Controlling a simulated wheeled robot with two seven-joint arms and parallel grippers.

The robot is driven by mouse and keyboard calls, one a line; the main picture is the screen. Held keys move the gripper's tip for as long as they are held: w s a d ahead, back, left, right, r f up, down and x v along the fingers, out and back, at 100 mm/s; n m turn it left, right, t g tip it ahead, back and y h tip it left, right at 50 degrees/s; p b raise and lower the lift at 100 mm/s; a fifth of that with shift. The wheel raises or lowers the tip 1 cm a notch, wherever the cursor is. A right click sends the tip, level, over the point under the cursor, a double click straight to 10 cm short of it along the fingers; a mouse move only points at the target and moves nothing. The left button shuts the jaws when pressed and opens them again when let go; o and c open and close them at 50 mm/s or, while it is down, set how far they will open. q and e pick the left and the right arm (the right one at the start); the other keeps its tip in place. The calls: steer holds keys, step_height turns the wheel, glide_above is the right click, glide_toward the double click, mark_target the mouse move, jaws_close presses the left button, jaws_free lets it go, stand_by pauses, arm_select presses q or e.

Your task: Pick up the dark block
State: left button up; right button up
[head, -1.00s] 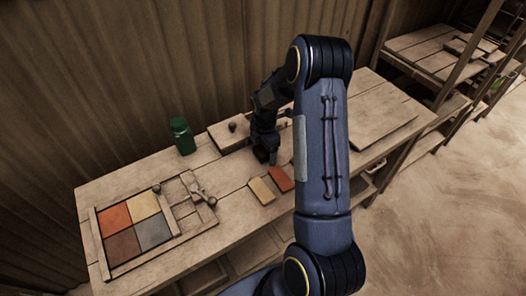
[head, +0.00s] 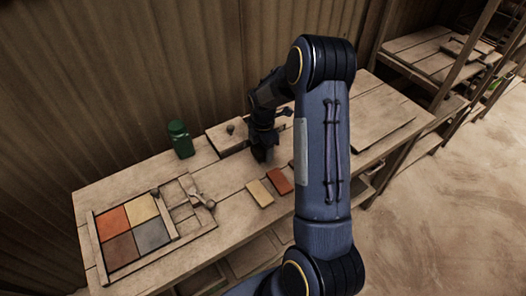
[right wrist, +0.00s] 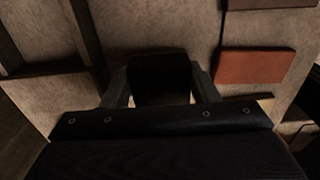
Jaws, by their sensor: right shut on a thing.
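The dark block (right wrist: 160,78) sits between the two fingers of my right gripper in the right wrist view, and the fingers are shut on it. Its lower part is hidden by the gripper body. In the head view my right gripper (head: 261,152) points down over the middle of the workbench, and the block is hard to tell from the dark fingers. I cannot tell how far it is from the bench top. My left gripper is not in view.
A red block (head: 279,181) and a yellow block (head: 260,193) lie on the bench (head: 225,178) near the gripper. The tile frame (head: 178,232) with coloured tiles stands left. A green bottle (head: 180,139) and a wooden box (head: 222,141) stand behind.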

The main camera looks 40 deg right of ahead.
steer(key=s+a+r+b, duration=0.2)
steer(key=s+a+r, duration=0.5)
steer(key=s+r, duration=0.4)
steer(key=shift+s+r, duration=0.25)
steer(key=shift+s, duration=0.35)
